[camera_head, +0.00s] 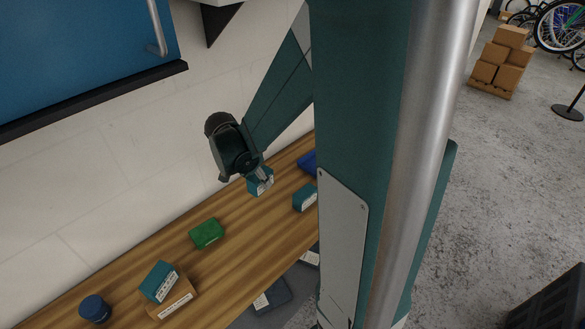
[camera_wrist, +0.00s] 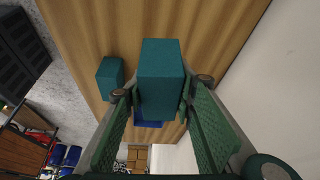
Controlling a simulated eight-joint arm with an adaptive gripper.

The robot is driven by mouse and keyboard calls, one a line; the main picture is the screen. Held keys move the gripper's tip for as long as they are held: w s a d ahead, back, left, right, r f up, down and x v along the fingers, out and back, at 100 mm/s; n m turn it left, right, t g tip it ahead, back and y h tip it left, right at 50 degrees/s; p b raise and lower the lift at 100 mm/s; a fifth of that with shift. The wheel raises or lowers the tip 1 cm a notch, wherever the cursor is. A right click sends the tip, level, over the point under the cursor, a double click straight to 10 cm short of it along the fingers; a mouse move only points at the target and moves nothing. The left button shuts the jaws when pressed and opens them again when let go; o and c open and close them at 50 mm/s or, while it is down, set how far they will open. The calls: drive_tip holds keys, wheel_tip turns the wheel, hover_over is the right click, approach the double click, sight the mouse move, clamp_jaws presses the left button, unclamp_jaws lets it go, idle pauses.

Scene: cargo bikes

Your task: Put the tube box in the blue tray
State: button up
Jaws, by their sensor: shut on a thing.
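My gripper (camera_head: 261,175) is shut on a teal box with a white label (camera_head: 262,187), taken to be the tube box. In the wrist view the box (camera_wrist: 161,72) sits between the two green fingers (camera_wrist: 160,108). I cannot tell whether it touches the wooden bench or hangs just above it. The blue tray (camera_head: 307,162) lies on the bench to the right, partly hidden behind my column. In the wrist view the tray (camera_wrist: 148,124) shows only in part behind the held box.
A second teal box (camera_head: 305,197) stands on the bench (camera_head: 240,250) near the tray. A green item (camera_head: 207,233), a blue cylinder (camera_head: 95,309) and another teal box (camera_head: 159,281) on a cardboard box (camera_head: 176,306) are further left. The wall runs along the bench's back.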

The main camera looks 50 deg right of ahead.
drive_tip(key=w+d+n, duration=0.2)
drive_tip(key=d, duration=1.3)
drive_tip(key=n+t, duration=0.1)
hover_over(307, 163)
drive_tip(key=s+d, duration=0.3)
drive_tip(key=s, duration=0.1)
drive_tip(key=shift+a+r, duration=0.1)
drive_tip(key=shift+r, duration=0.25)
drive_tip(key=shift+f, duration=2.95)
drive_tip(key=shift+f+b, duration=0.35)
drive_tip(key=shift+f, duration=1.7)
drive_tip(key=shift+f, duration=0.15)
drive_tip(key=o, duration=1)
drive_tip(key=shift+c, duration=0.2)
